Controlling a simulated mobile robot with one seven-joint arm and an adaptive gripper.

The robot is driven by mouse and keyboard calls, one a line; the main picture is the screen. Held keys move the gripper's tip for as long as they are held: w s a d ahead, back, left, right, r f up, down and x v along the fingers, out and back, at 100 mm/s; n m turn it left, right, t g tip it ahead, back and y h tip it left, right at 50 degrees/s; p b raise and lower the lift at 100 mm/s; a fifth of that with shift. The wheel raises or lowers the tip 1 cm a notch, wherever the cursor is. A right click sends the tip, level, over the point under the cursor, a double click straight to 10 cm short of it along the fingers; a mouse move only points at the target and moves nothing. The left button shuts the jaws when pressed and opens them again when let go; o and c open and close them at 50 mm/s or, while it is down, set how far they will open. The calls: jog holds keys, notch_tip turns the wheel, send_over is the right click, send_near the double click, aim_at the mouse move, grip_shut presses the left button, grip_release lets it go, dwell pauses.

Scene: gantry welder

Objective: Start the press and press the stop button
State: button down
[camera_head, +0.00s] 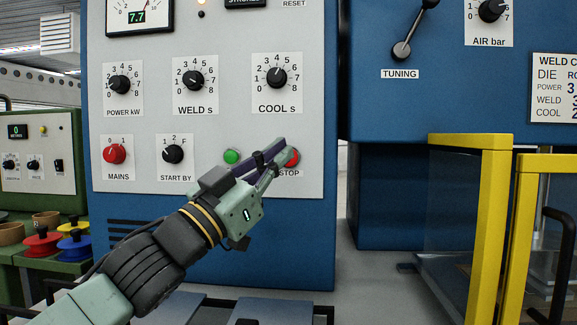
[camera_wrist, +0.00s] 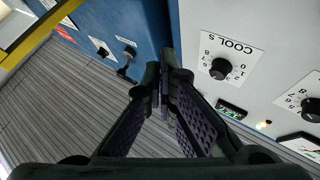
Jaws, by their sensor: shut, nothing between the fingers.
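The red stop button (camera_head: 292,157) is at the lower right of the grey control panel (camera_head: 210,120), above the label STOP. The green button (camera_head: 232,156) is to its left and is unobstructed. My gripper (camera_head: 274,155) is shut and empty, with its fingertips at the left side of the red button, partly covering it. I cannot tell whether they touch it or whether it is pushed in. The shut fingertips also show in the wrist view (camera_wrist: 165,75), where neither button can be made out.
The red MAINS knob (camera_head: 115,154) and black START BY knob (camera_head: 173,154) are left of the buttons. The COOL knob (camera_head: 276,78) is above my gripper. A yellow-framed clear guard (camera_head: 497,215) stands at the right. A smaller green cabinet with spools is at the left.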

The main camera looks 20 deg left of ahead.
jog(key=shift+w+a+f, duration=0.15)
jog(key=shift+a+f, duration=0.1)
jog(key=shift+a, duration=0.05)
jog(key=w+a+p, duration=0.2)
jog(key=w+p, duration=0.2)
jog(key=w, duration=0.4)
jog(key=shift+w, duration=0.25)
jog(key=shift+a, duration=0.1)
dwell(1.4)
jog(key=shift+w+a+b, duration=0.1)
jog(key=shift+w+b, duration=0.35)
